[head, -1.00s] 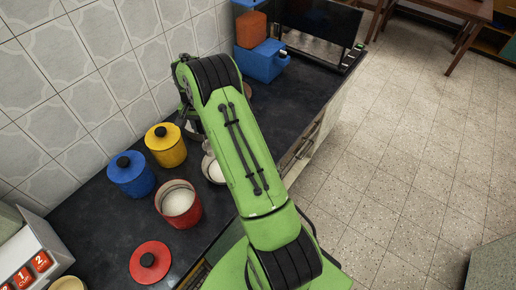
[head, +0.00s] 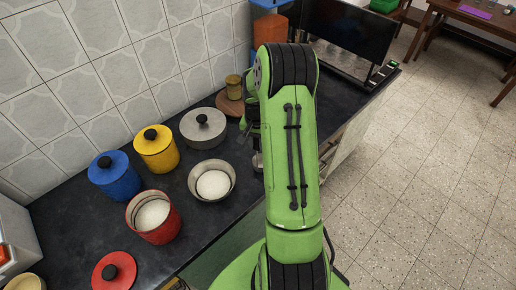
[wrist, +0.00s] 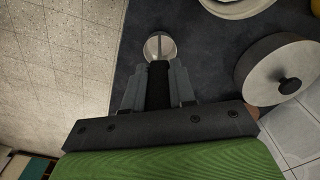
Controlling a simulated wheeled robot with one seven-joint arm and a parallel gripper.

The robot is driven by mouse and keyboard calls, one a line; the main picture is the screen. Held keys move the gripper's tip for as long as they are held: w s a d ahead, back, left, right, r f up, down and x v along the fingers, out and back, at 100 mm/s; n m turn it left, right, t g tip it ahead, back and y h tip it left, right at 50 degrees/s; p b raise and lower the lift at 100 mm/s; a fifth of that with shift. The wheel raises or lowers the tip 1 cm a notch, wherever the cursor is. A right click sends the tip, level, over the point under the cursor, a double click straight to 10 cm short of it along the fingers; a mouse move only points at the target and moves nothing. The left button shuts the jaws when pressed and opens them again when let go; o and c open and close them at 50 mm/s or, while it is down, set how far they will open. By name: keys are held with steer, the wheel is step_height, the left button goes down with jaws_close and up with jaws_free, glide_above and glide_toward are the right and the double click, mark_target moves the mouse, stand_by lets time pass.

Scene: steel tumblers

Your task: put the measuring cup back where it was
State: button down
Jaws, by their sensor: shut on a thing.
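The measuring cup (wrist: 160,45) is a small, shiny metal cup, seen at the fingertips in the wrist view. My gripper (wrist: 158,68) is shut on it, above the dark counter (wrist: 205,65) and near its floor-side edge. Its height above the counter is hard to tell. In the head view my green arm hides most of the gripper and cup; a small bit of grey metal shows left of the arm. A metal bowl (head: 203,195) with white contents stands left of the arm. An open red canister (head: 165,235) with white contents stands in front of it.
A blue canister (head: 115,184), a yellow canister (head: 157,157) and a grey lidded pot (head: 203,136) line the wall. A red lid (head: 105,277) lies in front. A small brownish-yellow cup (head: 233,84) stands near a wooden board (head: 228,108). A black microwave (head: 342,40) is at the back.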

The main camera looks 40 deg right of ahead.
steer(key=shift+f, duration=0.95)
steer(key=shift+a, duration=0.1)
steer(key=shift+f, duration=0.25)
steer(key=c, duration=0.9)
jaws_free()
steer(key=shift+r, duration=0.15)
